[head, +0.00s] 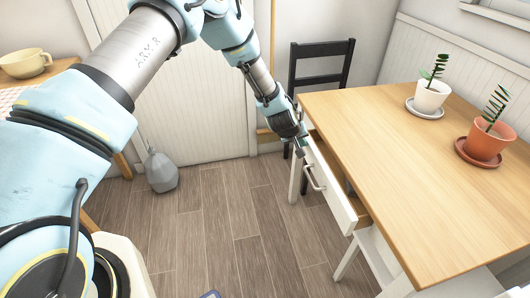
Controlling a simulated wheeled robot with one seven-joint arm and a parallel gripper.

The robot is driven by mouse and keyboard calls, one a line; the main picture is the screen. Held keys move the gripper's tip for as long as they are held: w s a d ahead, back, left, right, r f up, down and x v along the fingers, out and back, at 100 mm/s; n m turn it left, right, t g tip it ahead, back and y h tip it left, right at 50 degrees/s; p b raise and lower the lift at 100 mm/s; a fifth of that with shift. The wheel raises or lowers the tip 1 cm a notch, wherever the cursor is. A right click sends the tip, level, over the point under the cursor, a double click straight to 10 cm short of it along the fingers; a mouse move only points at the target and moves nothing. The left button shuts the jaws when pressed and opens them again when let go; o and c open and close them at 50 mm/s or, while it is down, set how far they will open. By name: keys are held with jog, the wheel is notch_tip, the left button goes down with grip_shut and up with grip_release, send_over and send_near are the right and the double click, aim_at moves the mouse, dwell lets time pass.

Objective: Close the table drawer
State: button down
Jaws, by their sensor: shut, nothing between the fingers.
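The wooden table (390,150) stands at the right with a light top and white legs. Its white drawer (330,190) sticks out on the left side, partly open, with a dark item partly visible inside. A metal handle (311,178) is on the drawer front. My gripper (301,151) is shut and empty at the far end of the drawer front, close to it. I cannot tell whether it touches the drawer.
A white potted plant (430,97) and a terracotta potted plant (487,141) stand on the table. A black chair (320,52) is behind it. A grey jug (161,170) stands on the floor. A bowl (25,63) sits at the far left. The floor before the drawer is clear.

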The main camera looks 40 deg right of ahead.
aim_at(311, 141)
jog(key=shift+s+d+b, duration=0.15)
jog(key=shift+s+d, duration=0.2)
jog(key=shift+d, duration=0.5)
jog(key=shift+s+d+b, duration=0.15)
jog(key=shift+s+d, duration=0.15)
jog(key=shift+d, duration=0.55)
